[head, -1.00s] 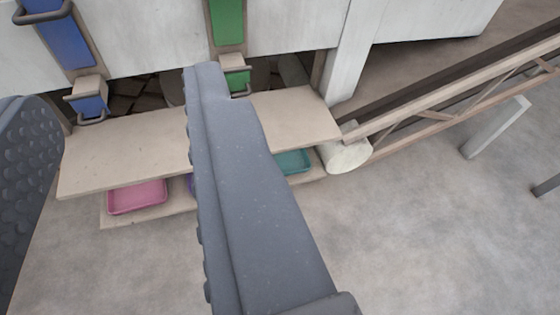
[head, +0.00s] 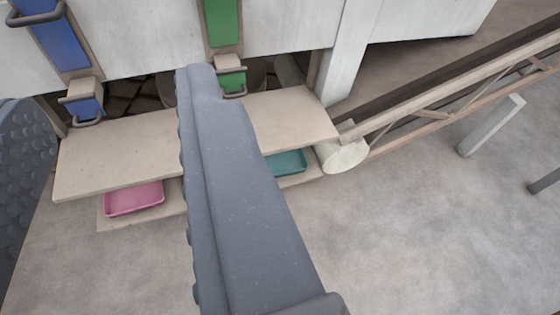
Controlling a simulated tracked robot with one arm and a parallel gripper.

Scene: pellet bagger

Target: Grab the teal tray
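The teal tray (head: 289,162) sits on a low shelf under a pale wooden board, right of the picture's middle. Its left part is hidden behind one finger of my gripper, and the board covers its back. My gripper (head: 105,90) is open, with one finger at the left edge and the other running up the middle of the view. I see nothing held between the fingers. The teal tray shows to the right of the middle finger, outside the gap.
A pink tray (head: 134,198) sits on the low shelf at left. The pale board (head: 110,155) overhangs both trays. Blue (head: 82,104) and green (head: 231,80) handled parts hang above. A conveyor (head: 450,90) with a white roller end (head: 344,155) stands right. The floor in front is clear.

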